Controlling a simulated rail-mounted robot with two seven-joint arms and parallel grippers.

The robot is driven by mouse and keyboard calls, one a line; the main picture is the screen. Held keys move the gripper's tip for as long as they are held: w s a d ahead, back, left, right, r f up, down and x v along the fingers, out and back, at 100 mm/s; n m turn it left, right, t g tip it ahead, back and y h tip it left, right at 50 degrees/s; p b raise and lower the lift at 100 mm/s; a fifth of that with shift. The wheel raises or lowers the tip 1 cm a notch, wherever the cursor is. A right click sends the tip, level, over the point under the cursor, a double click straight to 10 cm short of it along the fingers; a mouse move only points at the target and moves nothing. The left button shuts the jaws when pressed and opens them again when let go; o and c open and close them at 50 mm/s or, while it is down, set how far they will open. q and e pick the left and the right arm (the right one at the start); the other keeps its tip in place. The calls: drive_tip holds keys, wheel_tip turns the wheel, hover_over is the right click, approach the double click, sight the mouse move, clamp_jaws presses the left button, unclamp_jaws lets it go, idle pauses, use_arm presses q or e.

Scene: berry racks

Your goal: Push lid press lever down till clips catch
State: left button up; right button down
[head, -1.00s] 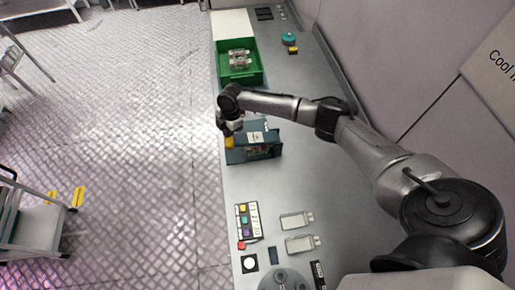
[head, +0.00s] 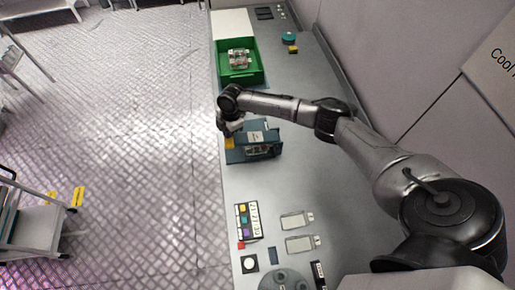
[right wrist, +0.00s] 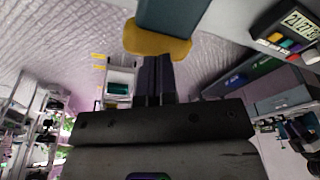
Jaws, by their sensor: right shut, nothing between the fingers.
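The lid press (head: 276,137) is a blue-teal device on the grey counter, with a clear container (head: 259,149) in it. Its lever ends in a yellow handle (head: 229,143) on the left side, over the counter's edge. In the right wrist view the yellow handle (right wrist: 150,41) caps the teal lever arm (right wrist: 172,14). My right gripper (right wrist: 158,62) is shut and empty, its fingertips at the handle; I cannot tell whether they touch it. In the head view the right gripper (head: 230,130) is partly hidden by its own wrist. My left gripper is not in view.
A green crate (head: 220,76) holding a clear container (head: 239,58) stands behind the press. Nearer are a panel with coloured buttons (head: 243,222) and two pale clear-topped pieces (head: 297,220). A wall bounds the right side; open floor lies left.

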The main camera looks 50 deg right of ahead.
drive_tip(key=shift+f+b, duration=0.75)
drive_tip(key=shift+f, duration=0.4)
drive_tip(key=shift+f+b, duration=0.55)
drive_tip(key=shift+f, duration=0.3)
drive_tip(key=shift+r, duration=0.1)
drive_tip(key=shift+r+p, duration=0.75)
drive_tip(key=shift+p, duration=0.05)
wheel_tip(320, 180, up, 5)
drive_tip(key=p, duration=0.4)
drive_tip(key=shift+r+p, duration=0.1)
drive_tip(key=shift+p, duration=0.25)
drive_tip(key=shift+r+p, duration=0.95)
drive_tip(key=shift+r, duration=0.2)
